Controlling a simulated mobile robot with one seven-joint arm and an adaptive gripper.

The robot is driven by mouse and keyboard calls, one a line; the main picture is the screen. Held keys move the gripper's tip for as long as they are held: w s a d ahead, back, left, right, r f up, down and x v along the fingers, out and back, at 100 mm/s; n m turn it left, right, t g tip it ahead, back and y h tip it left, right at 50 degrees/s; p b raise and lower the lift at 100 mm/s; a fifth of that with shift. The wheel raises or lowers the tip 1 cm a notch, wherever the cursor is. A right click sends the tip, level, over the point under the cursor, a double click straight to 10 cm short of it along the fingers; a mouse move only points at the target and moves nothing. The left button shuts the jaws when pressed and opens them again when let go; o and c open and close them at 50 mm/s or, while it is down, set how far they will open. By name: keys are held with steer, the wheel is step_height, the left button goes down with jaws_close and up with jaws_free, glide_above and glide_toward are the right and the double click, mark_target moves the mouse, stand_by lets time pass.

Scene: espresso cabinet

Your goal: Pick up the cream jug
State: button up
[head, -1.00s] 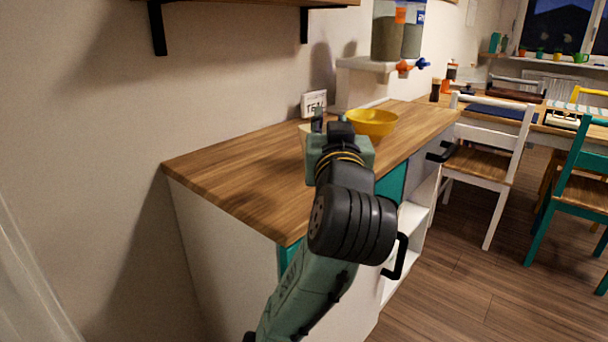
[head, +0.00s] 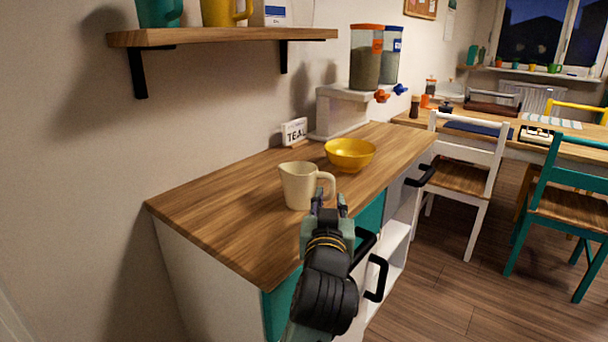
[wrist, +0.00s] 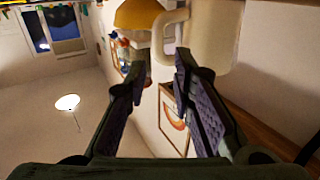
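The cream jug (head: 298,187) stands upright on the wooden counter (head: 225,205), its handle on the right. My gripper (head: 330,196) is just right of and in front of the jug, close to the handle. In the wrist view my gripper (wrist: 160,72) is open, its two fingers apart with nothing held. The jug (wrist: 212,38) shows beyond the right finger, and its handle loop lies ahead, near the gap between the fingertips. I cannot tell whether the fingers touch the handle.
A yellow bowl (head: 350,153) stands behind the jug, to the right. A small sign (head: 294,132) and a dispenser stand (head: 343,110) are along the wall. A shelf (head: 220,38) hangs above. Counter left of the jug is clear. Black handles (head: 376,278) stick out from the cabinet front.

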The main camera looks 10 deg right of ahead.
mark_target(332, 185)
steer(key=p+x, duration=0.1)
steer(key=x, duration=0.6)
steer(key=shift+w+d+f, duration=0.15)
steer(key=shift+d, duration=0.05)
steer(key=shift+c, duration=0.3)
jaws_close()
